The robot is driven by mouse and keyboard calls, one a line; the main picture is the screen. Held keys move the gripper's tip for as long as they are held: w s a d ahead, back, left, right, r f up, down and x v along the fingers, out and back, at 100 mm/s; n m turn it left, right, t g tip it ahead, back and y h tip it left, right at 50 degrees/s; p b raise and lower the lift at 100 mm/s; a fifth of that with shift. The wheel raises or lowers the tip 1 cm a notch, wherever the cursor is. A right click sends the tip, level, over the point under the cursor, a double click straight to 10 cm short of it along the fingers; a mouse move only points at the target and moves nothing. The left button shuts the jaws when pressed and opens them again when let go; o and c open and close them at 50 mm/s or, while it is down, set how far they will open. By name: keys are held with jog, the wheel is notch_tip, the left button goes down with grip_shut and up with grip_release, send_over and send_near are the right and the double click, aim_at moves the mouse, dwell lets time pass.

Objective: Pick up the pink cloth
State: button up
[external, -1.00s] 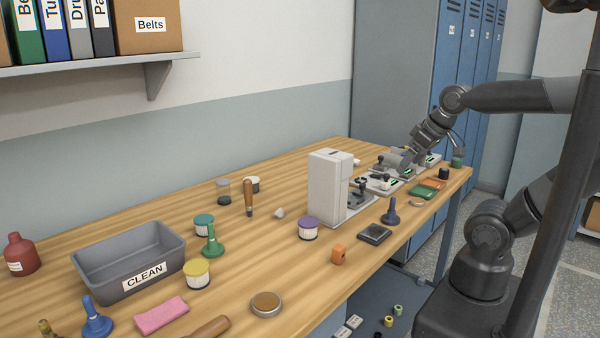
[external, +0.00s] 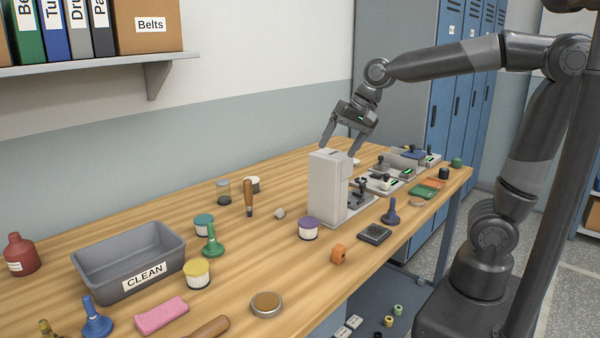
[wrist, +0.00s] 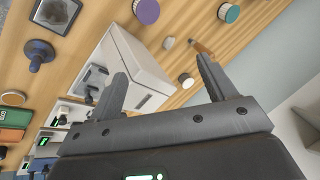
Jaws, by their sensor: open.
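The pink cloth (external: 161,315) lies folded flat on the wooden bench near its front left, in front of the grey CLEAN bin (external: 128,293). My gripper (external: 341,147) is open and empty above the white box-shaped machine (external: 327,190), far to the right of and behind the cloth. In the wrist view my open gripper (wrist: 160,85) shows its two fingers apart over the machine (wrist: 143,60). The cloth is not visible in the wrist view.
A blue-handled piece (external: 97,320) stands left of the cloth, and a yellow-topped jar (external: 197,274) and green-handled piece (external: 212,243) stand behind it. A round brown-topped tin (external: 266,304) is to its right. An orange block (external: 338,254) sits near the front edge.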

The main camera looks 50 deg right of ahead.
jog(key=w+a+f+m+g+y, duration=0.1)
jog(key=w+a+m, duration=0.15)
jog(key=a, duration=0.25)
jog(key=w+a+m, duration=0.1)
jog(key=w+a, duration=0.3)
jog(key=a, duration=0.2)
jog(key=m+g+y, duration=0.2)
jog(key=m+g, duration=0.2)
jog(key=m, duration=0.5)
send_near(164, 306)
jog(key=x, duration=0.3)
jog(key=shift+s+a+f, duration=0.15)
jog(key=shift+s+f, duration=0.05)
jog(key=shift+s, duration=0.05)
jog(key=x, duration=0.5)
jog(key=shift+w+a+f, duration=0.1)
jog(key=shift+w+f, duration=0.05)
jog(key=shift+f, duration=0.15)
jog(key=shift+c, duration=0.3)
jog(key=c, duration=1)
